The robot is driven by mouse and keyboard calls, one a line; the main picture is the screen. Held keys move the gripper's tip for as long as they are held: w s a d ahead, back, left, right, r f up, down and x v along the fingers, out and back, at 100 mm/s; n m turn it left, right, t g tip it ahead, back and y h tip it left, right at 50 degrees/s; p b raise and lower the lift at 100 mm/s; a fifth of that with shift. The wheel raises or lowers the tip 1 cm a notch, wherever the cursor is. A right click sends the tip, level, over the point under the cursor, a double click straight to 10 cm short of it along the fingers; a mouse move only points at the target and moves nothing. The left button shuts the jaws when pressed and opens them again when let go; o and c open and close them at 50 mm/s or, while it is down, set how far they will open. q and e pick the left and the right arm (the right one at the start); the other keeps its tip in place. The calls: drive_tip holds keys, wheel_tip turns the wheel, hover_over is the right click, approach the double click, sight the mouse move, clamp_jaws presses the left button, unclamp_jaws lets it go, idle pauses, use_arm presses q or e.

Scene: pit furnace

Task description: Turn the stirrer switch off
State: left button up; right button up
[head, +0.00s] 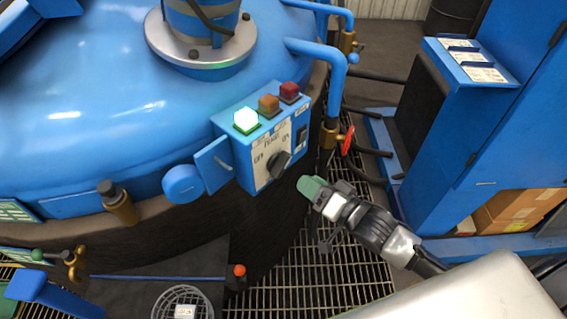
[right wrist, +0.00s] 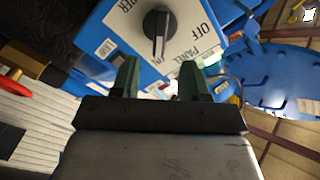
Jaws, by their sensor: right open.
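The stirrer switch is a dark rotary knob (head: 279,165) on the white face of a blue control box (head: 237,150) fixed to the big blue vessel. In the right wrist view the knob (right wrist: 157,32) shows upside down, with OFF lettering to its right and its pale marker line pointing down in the picture. My right gripper (head: 309,187) is just right of and below the knob, apart from it. In the right wrist view its two green fingers (right wrist: 160,75) are open and empty, with the knob beyond their tips. My left gripper is not in view.
On the box top a green lamp (head: 246,120) is lit; an orange lamp (head: 268,104) and a red lamp (head: 290,91) look dark. A black rocker switch (head: 302,138) sits on the box's right side. A blue pipe with a red-handled valve (head: 347,140) stands close to the right.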

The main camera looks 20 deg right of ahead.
sight(285, 167)
drive_tip(key=x, duration=0.8)
drive_tip(key=shift+w+a, duration=0.2)
drive_tip(key=shift+w, duration=0.15)
drive_tip(key=shift+p, duration=0.3)
clamp_jaws()
